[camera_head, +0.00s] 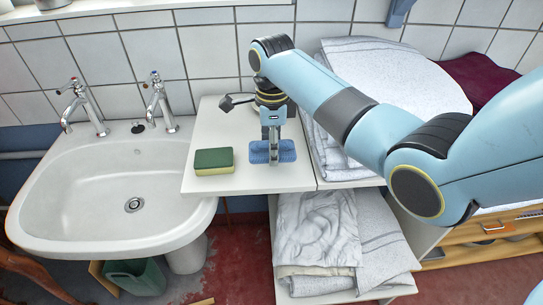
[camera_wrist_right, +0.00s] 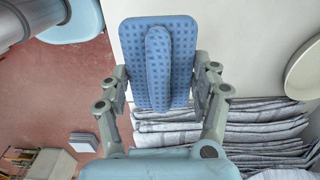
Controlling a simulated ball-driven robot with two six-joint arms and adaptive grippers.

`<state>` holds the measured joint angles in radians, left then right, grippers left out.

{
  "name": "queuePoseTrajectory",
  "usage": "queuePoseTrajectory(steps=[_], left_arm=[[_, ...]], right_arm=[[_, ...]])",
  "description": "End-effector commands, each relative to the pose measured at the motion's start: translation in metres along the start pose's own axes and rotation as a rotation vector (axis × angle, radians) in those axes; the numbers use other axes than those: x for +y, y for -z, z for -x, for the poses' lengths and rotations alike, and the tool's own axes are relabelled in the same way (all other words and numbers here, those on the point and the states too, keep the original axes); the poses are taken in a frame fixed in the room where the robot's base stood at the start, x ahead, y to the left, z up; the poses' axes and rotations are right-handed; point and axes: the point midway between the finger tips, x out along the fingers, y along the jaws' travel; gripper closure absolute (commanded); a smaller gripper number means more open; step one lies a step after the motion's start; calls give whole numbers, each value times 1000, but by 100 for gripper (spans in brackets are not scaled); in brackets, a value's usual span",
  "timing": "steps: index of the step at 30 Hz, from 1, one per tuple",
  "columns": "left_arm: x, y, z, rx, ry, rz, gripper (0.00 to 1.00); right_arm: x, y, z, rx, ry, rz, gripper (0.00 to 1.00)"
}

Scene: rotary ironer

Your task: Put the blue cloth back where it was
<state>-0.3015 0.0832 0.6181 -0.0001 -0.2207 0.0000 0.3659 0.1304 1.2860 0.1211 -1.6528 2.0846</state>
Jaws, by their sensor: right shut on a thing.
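The blue patterned cloth (camera_head: 272,152) is at the front part of the white countertop, right of the sponge. My right gripper (camera_head: 271,138) points down over it and is shut on it. In the right wrist view the cloth (camera_wrist_right: 180,30) is a flat rounded rectangle with a raised ridge along its middle, between the two fingers of my gripper (camera_wrist_right: 161,85). I cannot tell whether the cloth touches the countertop or hangs just above it. My left gripper is not in view.
A green and yellow sponge (camera_head: 213,161) lies on the white countertop (camera_head: 215,120), left of the cloth. A white sink (camera_head: 90,190) with two taps stands at the left. Folded grey-white linens (camera_head: 390,75) are piled at the right, with more on the shelf below (camera_head: 315,225).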

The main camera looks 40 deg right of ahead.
Motion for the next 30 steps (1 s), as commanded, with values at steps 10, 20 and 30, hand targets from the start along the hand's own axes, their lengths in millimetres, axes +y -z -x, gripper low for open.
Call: queuePoseTrajectory(steps=[10, 20, 30], left_arm=[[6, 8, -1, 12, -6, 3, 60], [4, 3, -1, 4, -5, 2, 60], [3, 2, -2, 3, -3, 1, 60]], right_arm=[[-7, -2, -36, 1, -4, 1, 66], [-8, -2, -45, 0, 0, 1, 66], [-7, -2, -47, 0, 0, 1, 13]])
